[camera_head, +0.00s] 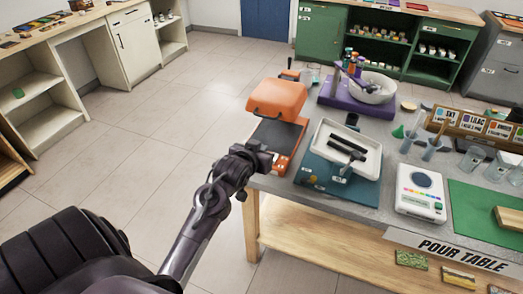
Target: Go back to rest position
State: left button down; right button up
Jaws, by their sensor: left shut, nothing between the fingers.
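My left arm comes in from the lower left. Its gripper (262,160) is shut and empty at the left edge of the pour table (286,190). In the picture it is just below and left of the orange press-like machine (277,98), whose lid is raised; I cannot tell whether they touch. My right gripper is out of the view.
The table holds a white tray (325,141) with dark bars on a blue base, a white scale (420,207), a bowl (372,88) on a purple stand, and a green mat (480,215). Green cabinets (318,35) stand behind. The floor (150,125) at left is clear.

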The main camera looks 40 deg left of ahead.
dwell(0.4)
pick_arm(q)
jog(key=s+d+f+m+g+h, duration=0.2)
jog(key=s+d+f+g, duration=0.15)
jog(key=s+d, duration=0.6)
jog(key=s+d+f+m+g+h, duration=0.1)
jog(key=s+d+f+m+g, duration=0.15)
jog(key=s+d+g, duration=0.7)
jog(key=s+a+f+t, duration=0.1)
jog(key=s+f, duration=0.2)
jog(key=f, duration=1.2)
jog(key=s+a+f+t, duration=0.2)
jog(key=f, duration=1.4)
jog(key=s+a+f+g, duration=0.1)
jog(key=s+a+f, duration=0.2)
jog(key=s+f, duration=1.3)
jog(key=s, duration=0.3)
jog(key=shift+s+a+f, duration=0.2)
jog(key=shift+s+f, duration=0.05)
jog(key=shift+f, duration=0.15)
jog(key=c, duration=2.1)
grip_release()
jog(key=shift+m, duration=0.25)
jog(key=shift+c, duration=0.2)
